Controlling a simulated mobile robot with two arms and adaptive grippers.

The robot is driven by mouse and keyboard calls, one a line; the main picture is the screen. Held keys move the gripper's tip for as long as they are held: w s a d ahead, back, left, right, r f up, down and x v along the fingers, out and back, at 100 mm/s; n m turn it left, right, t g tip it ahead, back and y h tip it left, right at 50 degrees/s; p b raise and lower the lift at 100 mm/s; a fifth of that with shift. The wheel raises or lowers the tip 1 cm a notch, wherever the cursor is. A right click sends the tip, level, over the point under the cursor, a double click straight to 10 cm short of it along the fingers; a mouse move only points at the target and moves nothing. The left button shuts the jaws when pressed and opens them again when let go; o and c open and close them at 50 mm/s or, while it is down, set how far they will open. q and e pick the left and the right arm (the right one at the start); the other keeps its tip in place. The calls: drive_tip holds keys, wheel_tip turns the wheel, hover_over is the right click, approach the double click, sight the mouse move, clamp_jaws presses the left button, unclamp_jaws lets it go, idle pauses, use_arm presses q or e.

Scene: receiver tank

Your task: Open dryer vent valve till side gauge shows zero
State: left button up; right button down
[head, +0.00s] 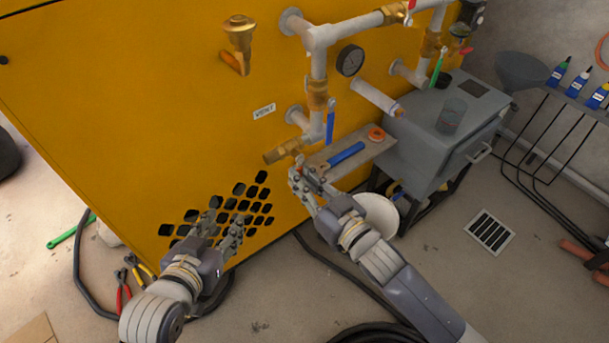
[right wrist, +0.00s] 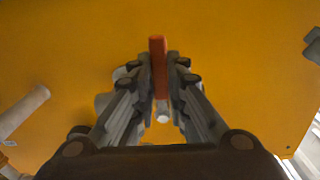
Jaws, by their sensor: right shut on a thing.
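A small round gauge (head: 350,60) sits on the white pipework at the yellow cabinet's front; its reading is too small to tell. A brass fitting (head: 282,151) sticks out at the pipe's lower end, with a blue lever (head: 330,127) hanging just above and right of it. My right gripper (head: 301,178) is just below that brass fitting. In the right wrist view it is shut on a red handle (right wrist: 158,66), which stands up between the fingertips. The valve body behind it is mostly hidden. My left gripper (head: 221,222) is open and empty before the black vent holes.
A grey shelf (head: 378,147) with a blue-handled tool (head: 347,154) and an orange ring is right of my right gripper. A grey cabinet (head: 425,125) stands beyond. Hoses and red pliers (head: 124,296) lie on the floor. A floor drain (head: 490,232) is at right.

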use_arm(q)
drive_tip(key=shift+s+a+f+g+y+p, duration=0.6)
drive_tip(key=shift+s+a+f+g+p, duration=1.2)
drive_tip(key=shift+s, duration=1.8)
drive_tip(key=shift+s+a+f+g+y+p, duration=0.7)
drive_tip(key=shift+s+f+g, duration=0.4)
drive_tip(key=shift+s+g, duration=1.95)
drive_tip(key=s+p+x, duration=0.1)
drive_tip(key=p+x, duration=0.1)
drive_tip(key=x, duration=0.5)
drive_tip(key=shift+d+f+t, duration=0.2)
drive_tip(key=shift+f+t, duration=0.15)
drive_tip(key=shift+f, duration=0.1)
use_arm(e)
drive_tip(key=shift+s+a+r+m, duration=0.15)
drive_tip(key=shift+s+a+m, duration=0.15)
drive_tip(key=shift+m, duration=0.75)
drive_tip(key=shift+s+a+r+m, duration=0.2)
drive_tip(key=shift+a+m, duration=0.2)
drive_tip(key=shift+m, duration=0.6)
drive_tip(key=shift+s+a+r+m, duration=0.15)
drive_tip(key=shift+s+a+m, duration=0.15)
drive_tip(key=shift+m, duration=0.75)
drive_tip(key=c, duration=1.6)
unclamp_jaws()
